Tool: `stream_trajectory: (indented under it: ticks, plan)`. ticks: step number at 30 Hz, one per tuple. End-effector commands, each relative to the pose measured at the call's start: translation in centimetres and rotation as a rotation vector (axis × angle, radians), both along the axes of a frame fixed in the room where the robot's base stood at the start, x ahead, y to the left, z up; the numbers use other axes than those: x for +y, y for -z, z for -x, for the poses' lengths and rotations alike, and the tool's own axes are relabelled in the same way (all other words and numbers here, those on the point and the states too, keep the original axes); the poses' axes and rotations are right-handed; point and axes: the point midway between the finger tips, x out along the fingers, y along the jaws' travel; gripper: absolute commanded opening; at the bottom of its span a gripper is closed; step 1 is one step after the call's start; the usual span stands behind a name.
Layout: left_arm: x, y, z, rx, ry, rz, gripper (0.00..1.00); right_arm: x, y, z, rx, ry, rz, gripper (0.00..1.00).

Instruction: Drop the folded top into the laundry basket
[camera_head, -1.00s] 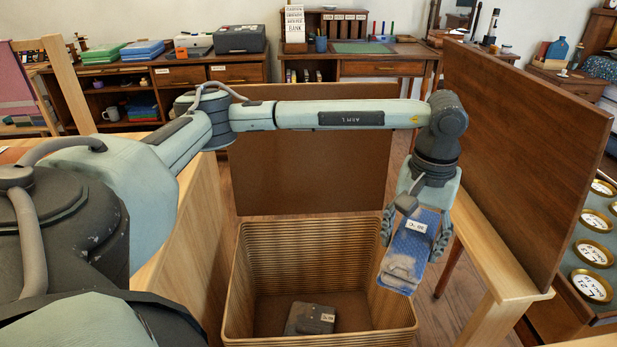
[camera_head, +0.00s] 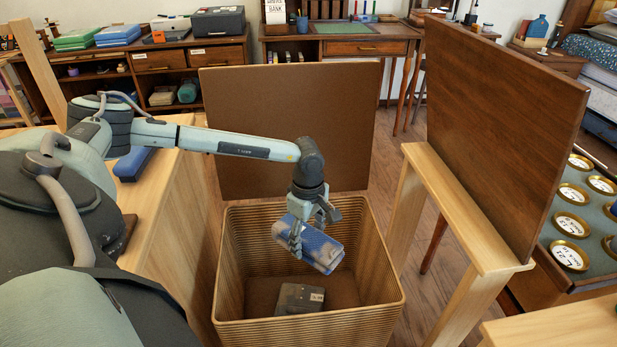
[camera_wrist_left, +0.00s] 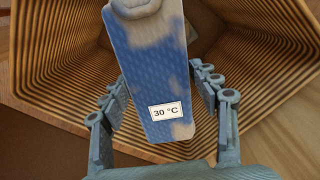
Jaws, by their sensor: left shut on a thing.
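The folded top (camera_head: 318,249) is a blue and grey folded bundle. My left gripper (camera_head: 312,236) is shut on it and holds it inside the opening of the laundry basket (camera_head: 229,262), above the basket's floor. The left wrist view shows the top (camera_wrist_left: 150,70) between the two fingers (camera_wrist_left: 165,105), with a white "30 °C" label on it, and the basket's ribbed walls (camera_wrist_left: 60,50) around it. A dark grey folded item (camera_head: 299,298) with a white label lies on the basket floor. My right gripper is not in view.
A brown panel (camera_head: 290,130) stands behind the basket. Another dark wooden panel (camera_head: 500,130) stands on a light wooden frame (camera_head: 450,205) at the right. A light wooden surface (camera_head: 165,200) is at the left. Floor shows between basket and frame.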

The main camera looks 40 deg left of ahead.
Motion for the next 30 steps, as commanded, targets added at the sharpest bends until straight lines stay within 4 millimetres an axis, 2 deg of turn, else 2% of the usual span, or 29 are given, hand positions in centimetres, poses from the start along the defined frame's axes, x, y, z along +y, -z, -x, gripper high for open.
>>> stream_trajectory:
  ticks: [6, 17, 18, 23, 30]
  plan:
    - [-0.1, 1.8, 0.0, 0.001, 0.001, 0.001, 0.28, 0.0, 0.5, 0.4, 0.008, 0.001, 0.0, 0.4]
    - [0.0, 2.2, 0.0, -0.001, 0.001, 0.001, 0.28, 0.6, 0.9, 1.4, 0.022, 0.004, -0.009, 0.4]
    - [0.0, 2.2, 0.0, -0.001, 0.001, 0.001, 0.66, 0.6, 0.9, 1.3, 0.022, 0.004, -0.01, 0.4]
    - [0.0, 2.2, 0.0, 0.0, 0.002, 0.001, 0.86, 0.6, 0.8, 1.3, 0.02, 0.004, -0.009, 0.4]
    - [0.0, 2.2, 0.0, 0.0, 0.002, 0.0, 0.86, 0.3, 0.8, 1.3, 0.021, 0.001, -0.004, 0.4]
